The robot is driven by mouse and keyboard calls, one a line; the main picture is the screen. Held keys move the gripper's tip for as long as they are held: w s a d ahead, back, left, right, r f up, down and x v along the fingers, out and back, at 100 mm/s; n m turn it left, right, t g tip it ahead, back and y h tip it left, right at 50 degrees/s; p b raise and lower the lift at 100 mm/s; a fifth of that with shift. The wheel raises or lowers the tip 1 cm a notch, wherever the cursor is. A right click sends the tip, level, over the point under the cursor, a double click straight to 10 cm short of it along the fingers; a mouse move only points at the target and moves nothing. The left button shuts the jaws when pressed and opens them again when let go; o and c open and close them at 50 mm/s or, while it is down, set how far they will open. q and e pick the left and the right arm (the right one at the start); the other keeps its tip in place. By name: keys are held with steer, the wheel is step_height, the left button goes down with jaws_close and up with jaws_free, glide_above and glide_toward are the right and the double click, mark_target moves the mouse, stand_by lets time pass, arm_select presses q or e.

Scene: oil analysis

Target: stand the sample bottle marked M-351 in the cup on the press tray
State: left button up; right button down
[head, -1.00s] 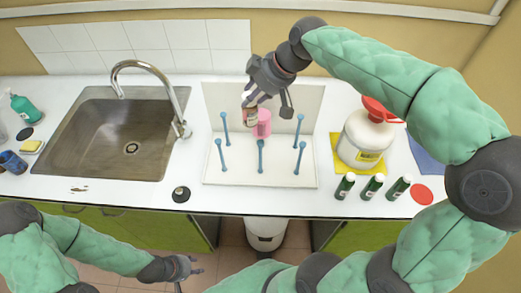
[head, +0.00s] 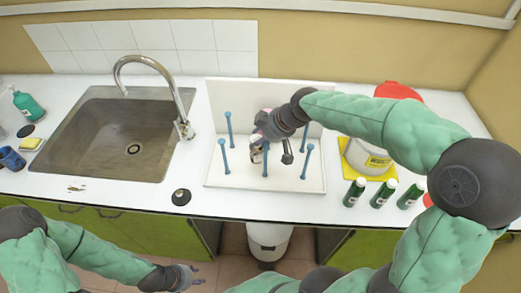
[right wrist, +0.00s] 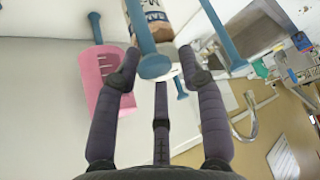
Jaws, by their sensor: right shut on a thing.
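The sample bottle (head: 256,154) is held in my right gripper (head: 260,144), low over the front of the white press tray (head: 215,178). In the right wrist view the bottle (right wrist: 153,20) has a brown and white label; lettering with an M shows, but the full mark is not readable. The fingers close around it, and a blue post stands in front of it. The pink cup (right wrist: 95,78), with scale marks, is beside the gripper in that view, apart from the bottle; the arm mostly hides it in the head view. My left gripper (head: 188,276) is low, away from the counter; its opening is unclear.
Several blue posts (head: 224,155) stand on the tray around the gripper. Three green bottles (head: 383,193) stand to the right, before a white jug (head: 365,160) on a yellow mat. The sink (head: 115,140) is left.

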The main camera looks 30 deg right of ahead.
mark_target(260, 149)
step_height(260, 149, down, 5)
steer(key=shift+f+b, duration=0.2)
steer(key=shift+b, duration=0.65)
steer(key=c, duration=1)
jaws_free()
steer(key=shift+o, duration=1.4)
